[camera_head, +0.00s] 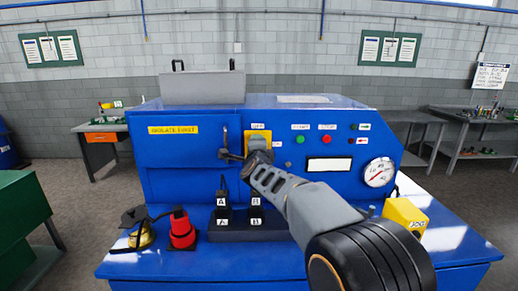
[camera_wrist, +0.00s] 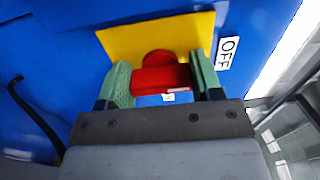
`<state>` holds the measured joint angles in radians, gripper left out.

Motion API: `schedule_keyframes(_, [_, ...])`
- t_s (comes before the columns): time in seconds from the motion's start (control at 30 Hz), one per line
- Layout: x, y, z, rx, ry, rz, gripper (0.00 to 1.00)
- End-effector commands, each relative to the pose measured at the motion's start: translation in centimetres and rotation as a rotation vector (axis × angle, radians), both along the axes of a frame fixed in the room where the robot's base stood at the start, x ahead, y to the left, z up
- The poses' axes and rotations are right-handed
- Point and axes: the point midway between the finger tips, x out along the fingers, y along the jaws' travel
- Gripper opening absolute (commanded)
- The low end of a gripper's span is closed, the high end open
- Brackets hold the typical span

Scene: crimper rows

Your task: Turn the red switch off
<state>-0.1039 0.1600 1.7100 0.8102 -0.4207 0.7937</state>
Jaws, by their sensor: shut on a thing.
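The red switch (camera_wrist: 162,78) shows in the wrist view in front of its yellow plate (camera_wrist: 190,35) on the blue panel. The green fingers of my gripper (camera_wrist: 160,88) stand on both sides of the switch handle, shut on it. A white OFF label (camera_wrist: 228,53) is right of the plate. In the head view, the yellow plate (camera_head: 257,135) is on the machine's front, and my gripper (camera_head: 256,160) reaches it and hides the red handle. A small white label is above the plate and another to its right; I cannot read them surely there.
The blue machine (camera_head: 190,158) also has a green button (camera_head: 300,139), a red button (camera_head: 326,139) and a gauge (camera_head: 379,172).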

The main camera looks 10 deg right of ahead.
Motion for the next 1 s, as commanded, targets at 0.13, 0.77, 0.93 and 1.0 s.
schedule_keyframes(0.13, [0.0, 0.0, 0.0, -0.006, 0.001, 0.0, 0.36])
schedule_keyframes(0.77, [0.0, 0.0, 0.0, -0.003, 0.001, 0.0, 0.85])
schedule_keyframes(0.93, [-0.7, 0.2, 0.0, -0.003, -0.001, 0.001, 0.85])
schedule_keyframes(1.0, [-1.6, 0.4, -0.1, -0.003, 0.0, 0.002, 0.85])
